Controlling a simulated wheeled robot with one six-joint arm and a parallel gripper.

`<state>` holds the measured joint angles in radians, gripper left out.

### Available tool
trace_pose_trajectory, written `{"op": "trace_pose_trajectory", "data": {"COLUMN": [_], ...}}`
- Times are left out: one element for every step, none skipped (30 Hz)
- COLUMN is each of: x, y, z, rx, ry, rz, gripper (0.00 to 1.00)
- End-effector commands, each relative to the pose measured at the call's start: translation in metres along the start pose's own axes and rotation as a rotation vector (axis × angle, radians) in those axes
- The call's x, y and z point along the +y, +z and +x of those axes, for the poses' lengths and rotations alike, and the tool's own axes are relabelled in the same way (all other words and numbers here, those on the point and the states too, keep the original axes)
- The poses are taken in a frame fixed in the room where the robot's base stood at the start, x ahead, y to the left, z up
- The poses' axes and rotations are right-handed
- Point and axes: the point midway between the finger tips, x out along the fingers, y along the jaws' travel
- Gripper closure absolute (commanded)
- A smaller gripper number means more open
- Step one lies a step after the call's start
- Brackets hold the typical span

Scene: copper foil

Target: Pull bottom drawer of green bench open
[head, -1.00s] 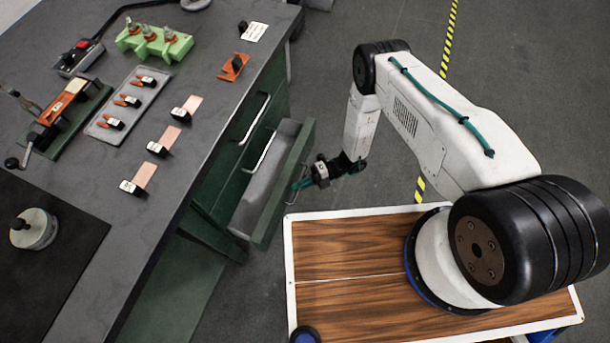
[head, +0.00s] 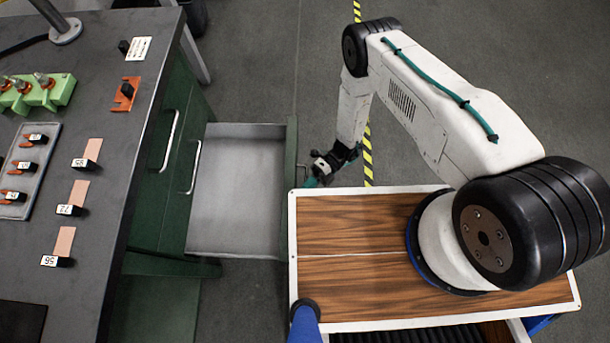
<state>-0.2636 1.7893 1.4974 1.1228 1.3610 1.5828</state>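The green bench (head: 181,95) stands at the left. Its bottom drawer (head: 238,185) is pulled far out; its grey inside looks empty. The drawer's green front (head: 291,150) faces right, beside my wooden-topped base. My gripper (head: 311,181) is at the outer side of this front, its teal fingers at the drawer's handle. The fingers are small in view and their hold on the handle is partly hidden, but they appear closed on it. Two closed drawers above show pale bar handles (head: 171,140).
The bench top (head: 115,185) holds a green block with pegs (head: 40,92), a grey tray (head: 45,150), numbered copper pieces (head: 88,150) and an orange piece (head: 126,93). My base lies close to the drawer's front. Grey floor beyond the drawer is clear.

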Motion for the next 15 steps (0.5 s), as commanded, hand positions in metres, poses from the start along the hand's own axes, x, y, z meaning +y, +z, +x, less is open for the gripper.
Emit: {"op": "trace_pose_trajectory", "data": {"x": [-0.0003, -0.0003, -0.0003, -0.0003, -0.0003, -0.0004, -0.0004, -0.0004, -0.0004, -0.0004, -0.0004, -0.0004, -0.0004, -0.0004, -0.0003], "y": [-0.0002, -0.0002, -0.0003, -0.0003, -0.0003, -0.0003, -0.0003, -0.0004, -0.0004, -0.0004, -0.0004, -0.0004, -0.0004, -0.0004, -0.0004], "z": [0.0002, 0.0001, 0.0001, 0.0001, 0.0000, 0.0000, -0.0001, -0.0001, -0.0002, -0.0002, -0.0003, -0.0003, -0.0004, -0.0004, -0.0005], "rx": [0.001, 0.001, 0.001, 0.001, 0.001, 0.001, 0.001, 0.001, 0.000, 0.000, 0.000, 0.000, 0.000, 0.000, -0.001], "ry": [-0.001, -0.001, -0.001, -0.001, -0.001, -0.001, -0.001, -0.001, -0.001, -0.001, -0.001, -0.001, 0.000, 0.000, 0.000], "rz": [0.000, 0.000, 0.000, 0.000, 0.000, 0.000, 0.000, 0.000, 0.000, 0.000, 0.000, 0.000, 0.000, 0.000, 0.000], "gripper": [1.00, 1.00, 1.00, 1.00, 1.00, 1.00, 1.00, 1.00, 0.81, 0.73, 0.68, 0.68, 0.68, 0.68, 0.68]}}
